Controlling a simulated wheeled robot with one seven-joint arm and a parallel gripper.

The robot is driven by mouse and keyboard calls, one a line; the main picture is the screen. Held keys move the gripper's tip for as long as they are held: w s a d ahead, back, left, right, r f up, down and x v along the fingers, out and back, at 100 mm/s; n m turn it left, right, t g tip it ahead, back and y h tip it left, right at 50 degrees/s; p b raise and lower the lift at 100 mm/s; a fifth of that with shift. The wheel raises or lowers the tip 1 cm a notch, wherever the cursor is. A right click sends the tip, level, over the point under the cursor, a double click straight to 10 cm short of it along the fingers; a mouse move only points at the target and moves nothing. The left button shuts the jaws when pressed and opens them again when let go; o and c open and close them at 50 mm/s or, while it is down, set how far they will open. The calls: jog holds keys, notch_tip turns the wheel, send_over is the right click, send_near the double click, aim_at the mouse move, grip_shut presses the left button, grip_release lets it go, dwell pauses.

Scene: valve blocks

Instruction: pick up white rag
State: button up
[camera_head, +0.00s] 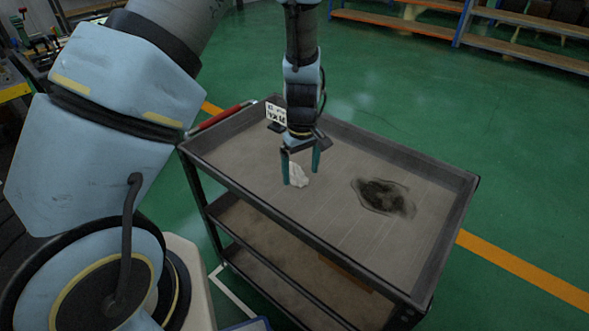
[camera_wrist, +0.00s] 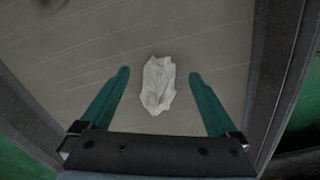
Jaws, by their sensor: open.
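The white rag (camera_head: 298,176) lies crumpled on the top tray of the cart, toward its left part in the head view. In the wrist view the rag (camera_wrist: 158,85) is a small pale bundle, longer than it is wide, lying between the lines of the two fingers. My gripper (camera_head: 301,170) points down over the rag with its green fingers apart. In the wrist view the open gripper (camera_wrist: 158,76) has a finger on each side of the rag, with a gap on both sides. One finger partly covers the rag in the head view.
The grey cart (camera_head: 456,235) has a raised rim around its top tray and lower shelves. A dark stain (camera_head: 382,196) marks the tray right of the rag. A red handle (camera_head: 221,116) is at the cart's left end. Shelving (camera_head: 520,48) stands at the back; green floor lies around.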

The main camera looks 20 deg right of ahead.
aim_at(301, 175)
jog(key=shift+f, duration=0.8)
jog(key=shift+c, duration=0.2)
jog(key=c, duration=1.4)
jog(key=shift+r, duration=0.1)
notch_tip(301, 175, up, 10)
jog(key=shift+f+b, duration=0.1)
jog(key=shift+b, duration=0.6)
